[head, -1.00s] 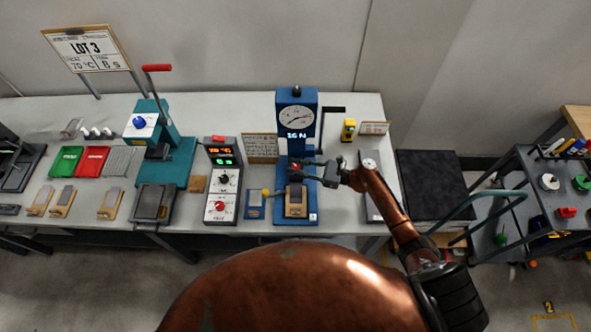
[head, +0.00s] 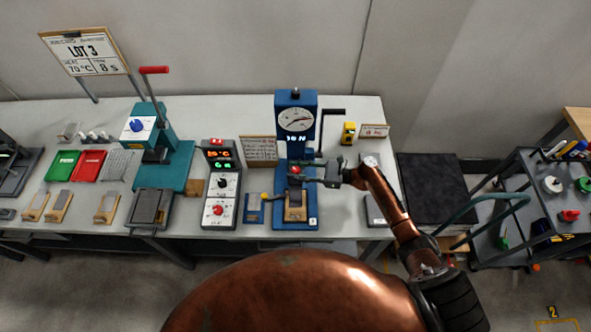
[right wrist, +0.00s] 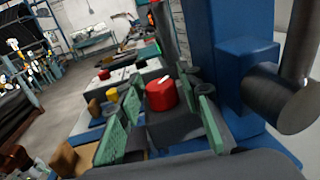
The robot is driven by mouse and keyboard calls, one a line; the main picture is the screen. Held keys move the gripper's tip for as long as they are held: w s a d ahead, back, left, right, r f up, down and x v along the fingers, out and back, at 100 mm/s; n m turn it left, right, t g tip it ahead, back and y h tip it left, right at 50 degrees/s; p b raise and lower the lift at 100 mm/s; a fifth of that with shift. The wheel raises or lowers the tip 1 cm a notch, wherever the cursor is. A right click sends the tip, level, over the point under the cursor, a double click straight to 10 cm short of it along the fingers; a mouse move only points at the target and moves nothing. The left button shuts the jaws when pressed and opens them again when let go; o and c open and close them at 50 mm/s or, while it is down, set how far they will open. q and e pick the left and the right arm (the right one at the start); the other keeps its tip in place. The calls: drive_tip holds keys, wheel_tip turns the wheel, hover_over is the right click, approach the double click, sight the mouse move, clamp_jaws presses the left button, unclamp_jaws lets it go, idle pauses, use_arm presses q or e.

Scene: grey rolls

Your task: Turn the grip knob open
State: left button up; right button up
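The grip knob is red with a white mark on top. It sits on the blue force tester (head: 296,111), below its round dial, and shows in the head view (head: 295,169) and the right wrist view (right wrist: 161,95). My right gripper (head: 308,172) reaches in from the right at the knob. In the right wrist view my right gripper (right wrist: 165,118) has its green pads apart, one on each side of the knob. A gap shows between each pad and the knob. My left gripper is out of view.
A wooden-topped block (head: 295,206) stands on the tester's base below the gripper. A grey control box (head: 222,183) stands to the left, with a small blue block (head: 253,212) between. A dark crank handle (head: 333,112) sticks out at the tester's upper right.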

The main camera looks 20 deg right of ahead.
drive_tip(key=v, duration=1.2)
idle(0.4)
